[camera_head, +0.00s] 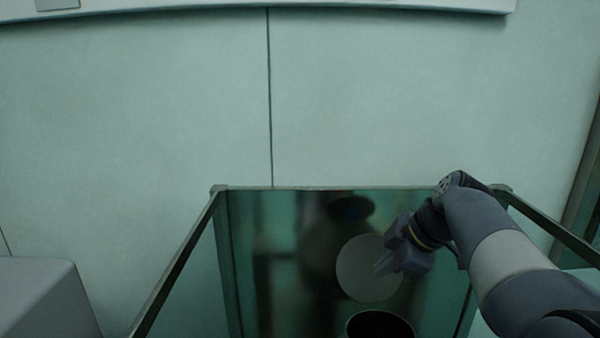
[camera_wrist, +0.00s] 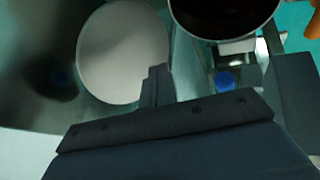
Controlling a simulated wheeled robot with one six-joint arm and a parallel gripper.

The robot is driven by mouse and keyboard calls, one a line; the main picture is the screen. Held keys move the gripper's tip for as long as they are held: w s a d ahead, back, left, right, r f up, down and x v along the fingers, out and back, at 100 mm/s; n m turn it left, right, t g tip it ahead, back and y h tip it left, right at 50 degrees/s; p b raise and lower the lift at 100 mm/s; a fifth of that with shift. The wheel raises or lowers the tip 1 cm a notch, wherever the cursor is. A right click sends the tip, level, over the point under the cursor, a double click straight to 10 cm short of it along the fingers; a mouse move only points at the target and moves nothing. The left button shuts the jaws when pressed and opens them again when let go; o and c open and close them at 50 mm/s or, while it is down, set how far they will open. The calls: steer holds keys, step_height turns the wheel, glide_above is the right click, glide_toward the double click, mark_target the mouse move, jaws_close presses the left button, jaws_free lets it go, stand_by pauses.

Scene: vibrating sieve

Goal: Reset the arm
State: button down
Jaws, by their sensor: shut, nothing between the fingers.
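My arm reaches in from the right in the head view. My gripper (camera_head: 383,267) is shut and empty, inside or over a metal-framed enclosure (camera_head: 176,262). In the wrist view the fingers (camera_wrist: 157,86) are together, with nothing between them. A pale round disc (camera_head: 362,282) appears beyond the fingers; it also shows in the wrist view (camera_wrist: 122,52), left of the fingertips. A dark round opening with a light rim (camera_head: 381,325) lies below the gripper in the head view; a similar one is at the top of the wrist view (camera_wrist: 222,12).
A grey box-like body (camera_head: 42,298) stands at the lower left. A pale panelled wall (camera_head: 140,110) is behind the enclosure. The enclosure's rails run on both sides of my arm.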

steer(key=s+t+b, duration=0.2)
steer(key=s+b, duration=0.3)
steer(key=s, duration=0.1)
steer(key=v, duration=0.9)
steer(key=shift+w+d+g, duration=0.15)
steer(key=shift+w+g, duration=0.15)
steer(key=shift+g, duration=0.1)
